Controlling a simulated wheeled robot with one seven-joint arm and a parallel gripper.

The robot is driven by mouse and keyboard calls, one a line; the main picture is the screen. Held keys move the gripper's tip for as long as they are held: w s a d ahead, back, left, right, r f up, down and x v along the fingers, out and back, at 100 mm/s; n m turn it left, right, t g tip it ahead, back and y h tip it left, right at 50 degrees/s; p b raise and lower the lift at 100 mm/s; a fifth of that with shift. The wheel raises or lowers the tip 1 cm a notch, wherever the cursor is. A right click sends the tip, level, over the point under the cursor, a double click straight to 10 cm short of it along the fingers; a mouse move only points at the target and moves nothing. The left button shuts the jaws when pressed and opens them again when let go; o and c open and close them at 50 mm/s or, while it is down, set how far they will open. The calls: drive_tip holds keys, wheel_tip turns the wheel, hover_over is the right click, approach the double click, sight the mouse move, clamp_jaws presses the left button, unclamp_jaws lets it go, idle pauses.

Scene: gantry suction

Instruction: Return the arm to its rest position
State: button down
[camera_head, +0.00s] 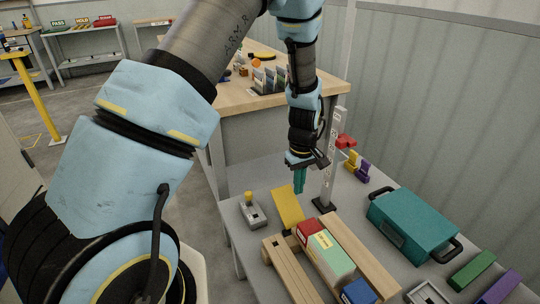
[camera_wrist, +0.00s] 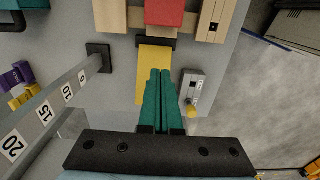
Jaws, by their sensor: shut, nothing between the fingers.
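My gripper (camera_head: 299,180) hangs from my arm above the grey table, pointing down, with its teal fingers together and nothing between them. In the wrist view the shut fingers (camera_wrist: 161,95) reach over a yellow plate (camera_wrist: 154,60). The same yellow plate (camera_head: 287,207) shows below the gripper in the head view. The fingertips appear apart from the table. My arm is bent, with its large upper links filling the left and middle of the head view.
A numbered grey post (camera_head: 331,165) stands just right of my gripper. A joystick box (camera_head: 252,212), wooden rails (camera_head: 359,254) with coloured blocks, and a teal case (camera_head: 412,222) are on the table (camera_head: 240,177). A wooden workbench (camera_head: 225,105) stands behind.

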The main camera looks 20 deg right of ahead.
drive_tip(key=w+a+r+m+t+p, duration=0.1)
drive_tip(key=a+r+p, duration=0.1)
drive_tip(key=a+r, duration=0.8)
drive_tip(key=w+a+r+m+p, duration=0.1)
drive_tip(key=a+r, duration=0.7)
drive_tip(key=a, duration=0.4)
drive_tip(key=s+a+r+m+p, duration=0.1)
drive_tip(key=s+a+r, duration=0.3)
drive_tip(key=a, duration=0.4)
drive_tip(key=shift+s+a+r+t, duration=0.2)
drive_tip(key=shift+s+t, duration=0.1)
drive_tip(key=shift+s, duration=0.4)
